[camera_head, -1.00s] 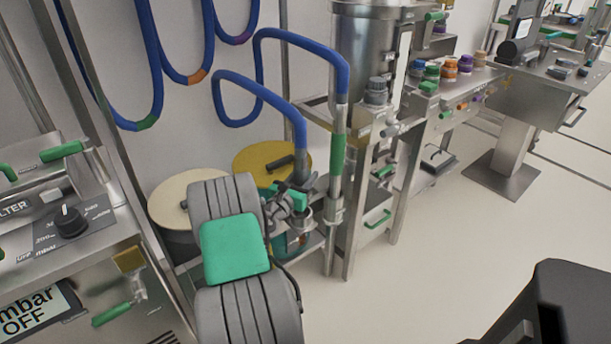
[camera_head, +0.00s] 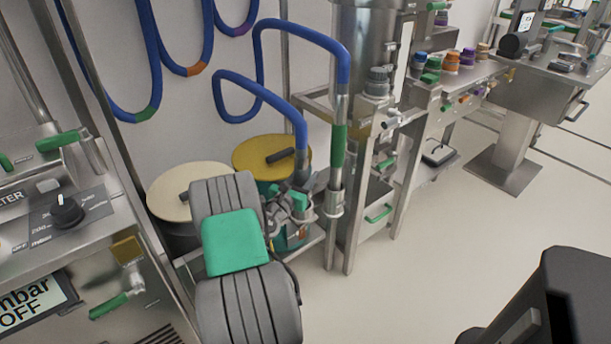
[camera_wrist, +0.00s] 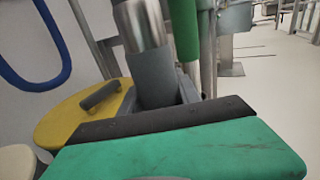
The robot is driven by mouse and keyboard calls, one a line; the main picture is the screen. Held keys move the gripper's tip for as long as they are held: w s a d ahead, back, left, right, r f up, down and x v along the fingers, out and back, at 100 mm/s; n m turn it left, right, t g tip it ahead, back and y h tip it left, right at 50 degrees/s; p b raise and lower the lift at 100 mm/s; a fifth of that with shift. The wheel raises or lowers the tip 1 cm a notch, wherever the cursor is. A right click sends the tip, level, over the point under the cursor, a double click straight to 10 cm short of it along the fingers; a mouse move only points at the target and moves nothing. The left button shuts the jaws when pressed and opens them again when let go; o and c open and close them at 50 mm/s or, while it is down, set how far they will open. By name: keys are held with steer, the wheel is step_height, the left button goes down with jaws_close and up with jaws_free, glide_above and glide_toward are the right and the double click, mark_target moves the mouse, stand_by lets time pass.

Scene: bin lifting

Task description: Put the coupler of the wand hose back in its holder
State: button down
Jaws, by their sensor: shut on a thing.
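The blue wand hose (camera_head: 257,85) loops down to a metal end with a grey coupler (camera_head: 301,165). My gripper (camera_head: 298,194) is shut on this coupler, which stands roughly upright at the right of the drums. In the wrist view the grey coupler (camera_wrist: 153,78) rises behind the dark edge of my gripper, with a shiny metal sleeve above it; its lower end is hidden. A metal ring-like fitting (camera_head: 306,214) shows just below my gripper; I cannot tell if it is the holder, or whether the coupler touches it.
A green-banded upright pipe (camera_head: 338,145) stands close to the right of the coupler. A yellow-lidded drum (camera_head: 252,160) and a cream-lidded drum (camera_head: 172,192) are behind my arm. A control console (camera_head: 75,215) is at left. Open floor (camera_head: 430,250) lies right.

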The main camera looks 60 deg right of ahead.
steer(key=shift+f+b, duration=0.7)
steer(key=shift+f, duration=0.35)
steer(key=shift+f, duration=0.15)
steer(key=shift+f, duration=0.3)
steer(key=shift+f+b, duration=0.1)
steer(key=shift+b, duration=0.2)
steer(key=shift+f, duration=0.45)
steer(key=shift+f, duration=0.2)
stand_by(0.4)
steer(key=c, duration=0.8)
jaws_free()
steer(key=shift+o, duration=0.2)
steer(key=shift+f, duration=0.1)
